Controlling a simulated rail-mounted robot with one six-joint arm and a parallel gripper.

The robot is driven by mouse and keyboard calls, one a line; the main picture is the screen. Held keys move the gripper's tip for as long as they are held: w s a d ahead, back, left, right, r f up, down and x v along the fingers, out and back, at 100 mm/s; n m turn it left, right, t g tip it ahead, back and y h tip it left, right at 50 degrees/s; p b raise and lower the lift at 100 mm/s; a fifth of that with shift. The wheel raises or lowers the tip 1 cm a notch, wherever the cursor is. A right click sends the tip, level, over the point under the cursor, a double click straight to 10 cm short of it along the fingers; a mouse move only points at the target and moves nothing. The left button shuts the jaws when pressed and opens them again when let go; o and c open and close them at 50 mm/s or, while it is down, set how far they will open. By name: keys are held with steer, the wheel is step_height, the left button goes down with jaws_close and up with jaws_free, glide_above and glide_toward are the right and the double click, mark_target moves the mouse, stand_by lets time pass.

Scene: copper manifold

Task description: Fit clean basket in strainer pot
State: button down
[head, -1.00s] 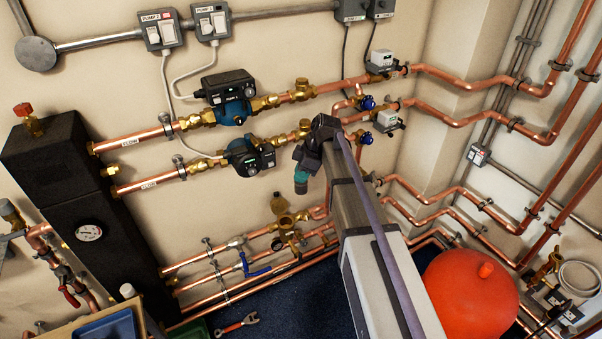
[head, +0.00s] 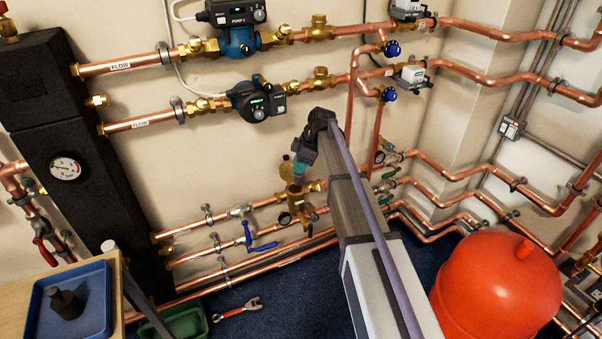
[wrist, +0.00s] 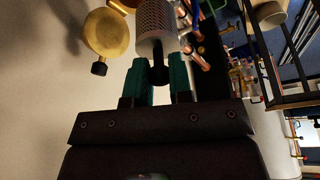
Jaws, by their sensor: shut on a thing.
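In the wrist view, my gripper (wrist: 165,80) has its teal fingers shut on the dark stem of a pale perforated basket (wrist: 155,25). The basket points away from the fingers and runs to the picture's top edge. In the head view, my gripper (head: 300,172) is just above the brass strainer pot (head: 296,196) on the lower pipes. The basket cannot be made out there. A round brass lid (wrist: 106,36) with a black knob stands open to the left of the basket in the wrist view. The pot's mouth is hidden, so I cannot tell whether the basket is inside.
A blue tray (head: 38,315) holding a dark object (head: 67,303) sits at lower left, beside a green tray (head: 187,322). A wrench (head: 237,308) lies on the blue floor. Copper pipes surround the pot; a blue-handled valve (head: 247,237) is to its left. A red vessel (head: 490,285) stands at right.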

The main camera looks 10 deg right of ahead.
mark_target(294, 195)
steer(key=shift+r, duration=0.3)
steer(key=w+f+b, duration=0.1)
steer(key=f+b, duration=0.2)
steer(key=w+f+b, duration=0.1)
steer(key=f+b, duration=0.3)
steer(key=w+f+b, duration=0.1)
steer(key=f+b, duration=0.2)
steer(key=shift+a+f, duration=0.2)
steer(key=shift+a, duration=0.15)
stand_by(0.4)
